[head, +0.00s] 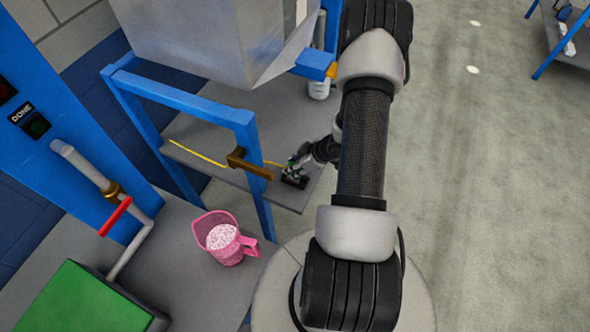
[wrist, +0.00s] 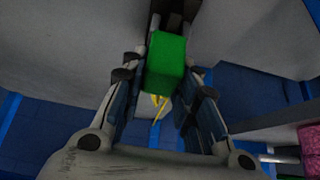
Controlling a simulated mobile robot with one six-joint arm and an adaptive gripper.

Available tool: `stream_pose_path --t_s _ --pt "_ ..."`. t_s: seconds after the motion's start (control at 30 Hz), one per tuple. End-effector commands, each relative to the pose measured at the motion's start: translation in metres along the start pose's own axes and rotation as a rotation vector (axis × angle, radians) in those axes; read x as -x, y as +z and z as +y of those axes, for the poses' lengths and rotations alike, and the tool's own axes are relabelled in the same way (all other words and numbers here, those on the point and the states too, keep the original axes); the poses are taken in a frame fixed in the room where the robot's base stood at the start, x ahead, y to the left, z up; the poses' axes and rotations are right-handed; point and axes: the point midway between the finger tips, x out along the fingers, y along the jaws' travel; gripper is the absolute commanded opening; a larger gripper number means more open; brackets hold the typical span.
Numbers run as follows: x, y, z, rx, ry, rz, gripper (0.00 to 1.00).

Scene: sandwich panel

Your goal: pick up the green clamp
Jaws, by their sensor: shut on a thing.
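In the wrist view a green block-like thing (wrist: 165,62), which I take for the green clamp, sits between the fingers of my gripper (wrist: 165,85). The fingers are shut on it. A thin yellow strip shows just below it. In the head view my gripper (head: 296,168) is low over the right end of the grey shelf, inside the blue frame. The clamp is too small and too hidden there to make out clearly.
A large grey box (head: 215,40) hangs above the shelf (head: 215,150). A pink jug (head: 228,238) with pale grains stands on the near bench. A white bottle (head: 319,88) is behind. Open floor lies right.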

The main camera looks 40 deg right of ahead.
Motion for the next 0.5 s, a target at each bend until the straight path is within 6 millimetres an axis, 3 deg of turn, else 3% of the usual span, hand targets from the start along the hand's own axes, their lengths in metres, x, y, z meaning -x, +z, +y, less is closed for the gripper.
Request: stream_pose_path --t_s 0.27,0.5 --pt "0.008 -0.005 0.0 0.0 0.001 0.001 0.0" --pt "0.044 -0.029 0.001 0.003 0.003 0.001 0.0"
